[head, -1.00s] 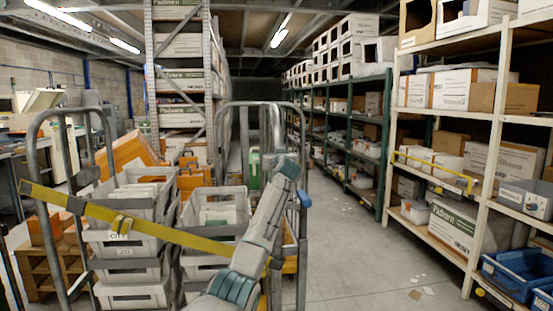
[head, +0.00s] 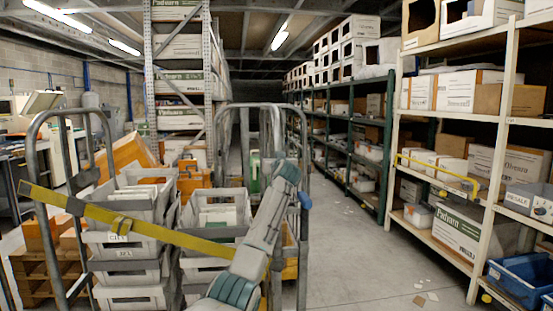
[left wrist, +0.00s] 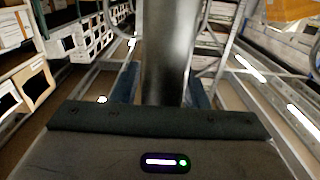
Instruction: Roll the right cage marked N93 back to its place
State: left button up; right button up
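A grey tube-framed roll cage (head: 261,104) fills the lower left and middle of the head view. It holds stacked grey crates (head: 128,238), and a yellow strap (head: 165,233) slopes across its near side. I cannot read an N93 mark. My left arm rises across its right part. My left gripper (head: 304,199) is at the cage's right post, with a blue finger showing there. In the left wrist view, the two blue fingers of my left gripper (left wrist: 162,92) flank a thick grey post (left wrist: 165,45) and seem closed on it. My right gripper is out of view.
Cream shelving (head: 496,160) with boxes and a blue bin (head: 520,280) stands at the right. Green racks (head: 384,165) line the aisle behind it. The floor (head: 350,265) right of the cage is clear except for paper scraps (head: 432,296). A tall rack (head: 209,85) stands beyond the cage.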

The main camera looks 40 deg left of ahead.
pick_arm(q)
jog(key=shift+o, duration=0.4)
jog(key=shift+w+a+f, duration=0.15)
jog(key=shift+w+a, duration=0.05)
jog(key=shift+a, duration=0.1)
jog(key=b+v, duration=0.2)
jog(key=v, duration=0.9)
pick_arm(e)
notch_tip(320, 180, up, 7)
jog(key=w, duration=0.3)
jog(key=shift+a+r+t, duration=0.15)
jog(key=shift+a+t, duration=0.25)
